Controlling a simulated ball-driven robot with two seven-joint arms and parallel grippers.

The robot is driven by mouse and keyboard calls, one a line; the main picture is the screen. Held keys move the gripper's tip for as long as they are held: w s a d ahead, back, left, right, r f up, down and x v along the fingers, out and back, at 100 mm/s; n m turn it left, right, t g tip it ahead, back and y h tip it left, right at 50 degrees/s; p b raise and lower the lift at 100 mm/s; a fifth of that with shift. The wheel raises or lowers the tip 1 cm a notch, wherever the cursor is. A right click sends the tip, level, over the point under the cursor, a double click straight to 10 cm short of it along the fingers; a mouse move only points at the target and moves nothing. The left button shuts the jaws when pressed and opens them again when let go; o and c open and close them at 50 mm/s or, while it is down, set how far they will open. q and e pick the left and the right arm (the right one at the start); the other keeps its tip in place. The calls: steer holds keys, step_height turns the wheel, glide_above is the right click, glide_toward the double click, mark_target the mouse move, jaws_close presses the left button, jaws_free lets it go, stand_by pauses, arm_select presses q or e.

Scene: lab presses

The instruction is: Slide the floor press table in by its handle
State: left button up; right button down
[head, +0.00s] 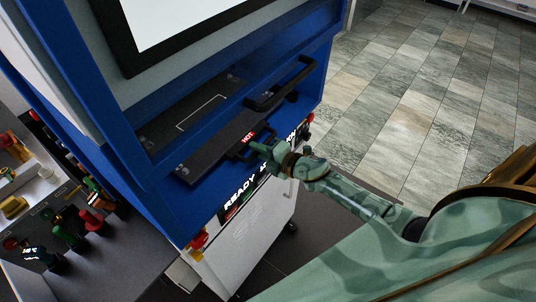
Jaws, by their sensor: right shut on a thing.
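The floor press is a blue-framed machine in the left and middle of the head view. Its dark table (160,131) sits in the opening between the blue side walls. The table's black handle (243,152) is at its front edge, beside a red "HOT" label (248,136). My right gripper (258,147) is shut on the handle, its arm reaching in from the lower right. The fingers partly hide the handle. My left gripper is not in view.
Another black bar handle (281,88) is above the table on the right. A grey bench (100,262) with several colourful items stands at the lower left. Tiled floor (430,100) is open at the upper right.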

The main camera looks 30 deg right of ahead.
mark_target(247, 142)
steer(key=x, duration=0.2)
steer(key=r+x, duration=0.1)
steer(key=x, duration=0.1)
steer(key=shift+w+f, duration=0.1)
steer(key=shift+w, duration=0.1)
steer(key=shift+s, duration=0.2)
steer(key=c, duration=1.8)
jaws_free()
steer(key=shift+o, duration=0.2)
steer(key=shift+d, duration=0.1)
steer(key=b+v, duration=0.1)
steer(key=v, duration=1.5)
steer(key=shift+s, duration=0.15)
